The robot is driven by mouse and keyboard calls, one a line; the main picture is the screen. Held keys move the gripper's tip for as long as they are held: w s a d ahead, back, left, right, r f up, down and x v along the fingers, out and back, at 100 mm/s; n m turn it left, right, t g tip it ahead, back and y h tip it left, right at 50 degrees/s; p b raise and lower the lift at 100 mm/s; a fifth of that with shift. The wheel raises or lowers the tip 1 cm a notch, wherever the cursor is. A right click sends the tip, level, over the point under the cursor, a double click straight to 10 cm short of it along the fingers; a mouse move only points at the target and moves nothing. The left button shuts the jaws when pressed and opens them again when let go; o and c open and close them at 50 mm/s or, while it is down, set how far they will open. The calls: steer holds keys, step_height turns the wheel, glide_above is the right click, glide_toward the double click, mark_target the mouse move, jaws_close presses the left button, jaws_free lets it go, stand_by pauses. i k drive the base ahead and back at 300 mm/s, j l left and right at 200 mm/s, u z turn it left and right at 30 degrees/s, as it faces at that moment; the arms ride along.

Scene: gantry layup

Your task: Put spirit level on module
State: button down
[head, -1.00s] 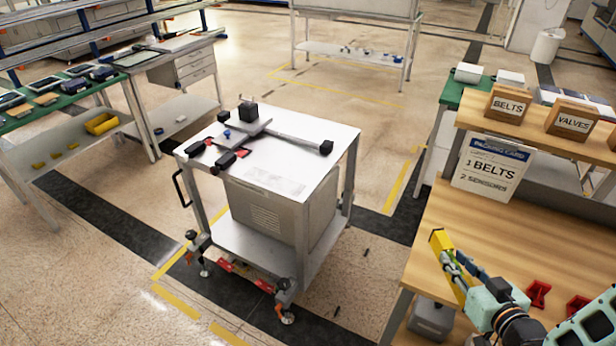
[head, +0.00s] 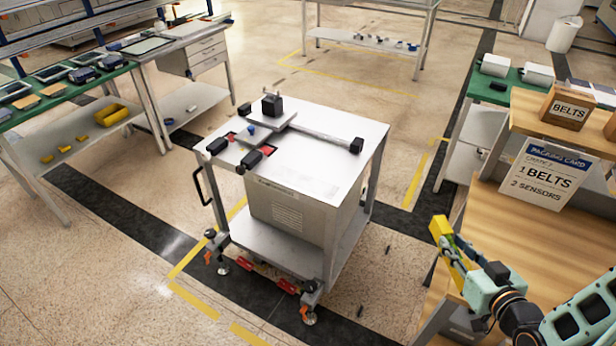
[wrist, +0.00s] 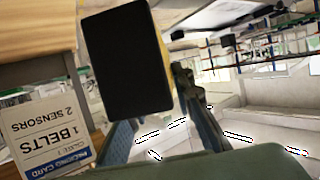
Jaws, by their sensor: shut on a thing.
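The yellow spirit level (head: 440,229) is held in my gripper (head: 460,252), low at the right in the head view, near the left edge of the wooden bench. In the wrist view its black end face (wrist: 126,62) is close to the camera, between the bluish fingers (wrist: 165,130). The module (head: 275,128), which seems to be the assembly with a grey plate, a black block and a long rail ending in a black block, lies on the white cart top (head: 345,122). My gripper is to the right of the cart, apart from the module.
The wooden bench (head: 500,232) holds a BELTS box (head: 567,108) and a packing card (head: 543,176) close to my arm. Floor shows between cart and bench. A green-topped table (head: 40,108) stands at left. Small dark pieces lie on the floor by the cart.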

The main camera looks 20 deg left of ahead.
mark_target(304, 182)
steer(key=i+j, duration=0.4)
steer(key=j, duration=0.15)
steer(key=i+j, duration=0.4)
steer(key=j, duration=0.2)
